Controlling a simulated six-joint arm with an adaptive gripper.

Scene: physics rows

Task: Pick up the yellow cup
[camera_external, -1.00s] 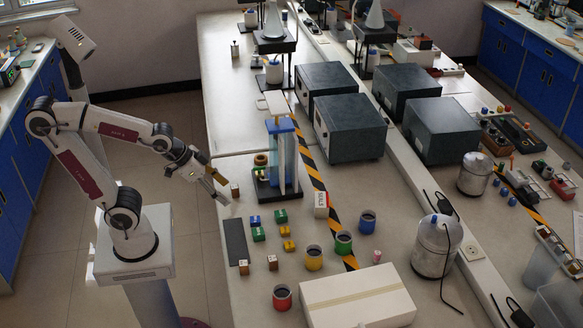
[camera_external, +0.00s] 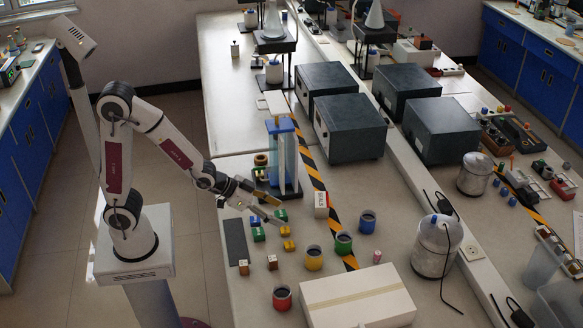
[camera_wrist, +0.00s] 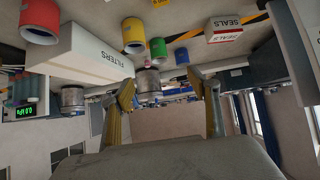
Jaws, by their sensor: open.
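The yellow cup (camera_external: 314,259) stands upright on the table, between the red cup (camera_external: 282,298) and the green cup (camera_external: 344,243). In the wrist view, which looks upside down, the yellow cup (camera_wrist: 134,34) shows at the upper left of centre. My gripper (camera_external: 280,210) is open and empty above the table, behind and to the left of the yellow cup in the external view, apart from it. Its two fingers also show spread in the wrist view (camera_wrist: 169,93), with nothing between them.
A blue cup (camera_external: 367,222) and a small SEALS box (camera_external: 321,205) stand beyond the green cup. A long white box (camera_external: 357,300) lies near the front. Small coloured blocks (camera_external: 259,234) lie below my gripper. A blue-topped stand (camera_external: 281,150) is behind it.

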